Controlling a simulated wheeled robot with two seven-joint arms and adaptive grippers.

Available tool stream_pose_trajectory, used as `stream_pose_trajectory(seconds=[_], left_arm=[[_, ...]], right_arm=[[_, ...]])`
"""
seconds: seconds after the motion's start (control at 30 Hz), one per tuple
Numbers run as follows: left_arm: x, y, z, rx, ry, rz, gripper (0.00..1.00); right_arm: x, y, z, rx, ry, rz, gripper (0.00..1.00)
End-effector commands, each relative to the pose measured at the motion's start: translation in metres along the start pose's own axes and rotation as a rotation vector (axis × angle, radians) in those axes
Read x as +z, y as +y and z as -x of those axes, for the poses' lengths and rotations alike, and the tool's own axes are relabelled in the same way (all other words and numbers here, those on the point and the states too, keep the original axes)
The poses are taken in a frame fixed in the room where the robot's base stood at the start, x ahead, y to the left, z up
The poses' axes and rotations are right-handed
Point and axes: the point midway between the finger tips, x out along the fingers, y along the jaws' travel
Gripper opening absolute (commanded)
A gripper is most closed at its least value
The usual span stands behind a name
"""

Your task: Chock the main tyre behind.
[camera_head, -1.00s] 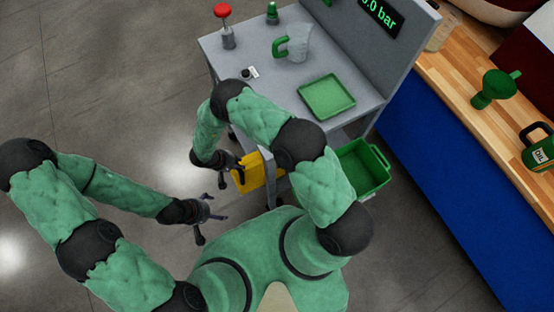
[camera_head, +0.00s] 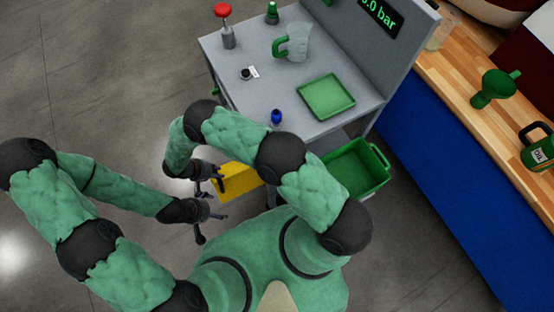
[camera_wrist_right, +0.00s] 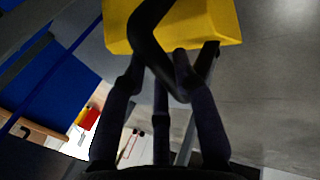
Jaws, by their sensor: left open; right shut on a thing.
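A yellow chock (camera_head: 238,182) hangs in front of the grey cart, low beside its near edge. My right gripper (camera_head: 217,181) is at its left side in the head view. In the right wrist view, the fingers of my right gripper (camera_wrist_right: 165,75) are shut on the black handle of the yellow chock (camera_wrist_right: 215,22). My left gripper (camera_head: 212,216) is open and empty, just below and left of the chock. No tyre shows in either view.
The grey cart (camera_head: 228,72) carries a green tray (camera_head: 327,96), a jug (camera_head: 296,44) and small tools. A green bin (camera_head: 362,168) sits low at its right. A blue-fronted bench (camera_head: 430,185) stands right. Open floor (camera_head: 90,90) lies left.

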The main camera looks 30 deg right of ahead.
Motion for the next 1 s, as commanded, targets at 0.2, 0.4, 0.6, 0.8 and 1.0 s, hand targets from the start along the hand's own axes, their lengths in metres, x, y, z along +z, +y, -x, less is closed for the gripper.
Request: stream_pose_trajectory(seconds=[0.2, 0.4, 0.6, 0.8, 1.0], left_arm=[[0.000, -0.001, -0.003, 0.000, 0.000, 0.000, 0.88], [0.000, -0.002, -0.006, 0.000, 0.000, 0.000, 0.88], [0.000, -0.004, -0.011, 0.000, 0.000, 0.000, 0.88], [-0.001, -0.006, -0.018, 0.000, 0.000, 0.000, 0.88], [-0.001, -0.008, -0.023, 0.000, 0.000, 0.000, 0.88]], right_arm=[[-0.001, -0.018, 0.012, 0.000, 0.003, -0.002, 0.00], [-0.001, -0.034, 0.022, 0.000, 0.003, 0.000, 0.00], [-0.001, -0.050, 0.032, 0.000, 0.003, -0.002, 0.00], [-0.001, -0.065, 0.041, 0.000, 0.003, -0.001, 0.00], [-0.001, -0.079, 0.050, 0.000, 0.002, 0.000, 0.00]])
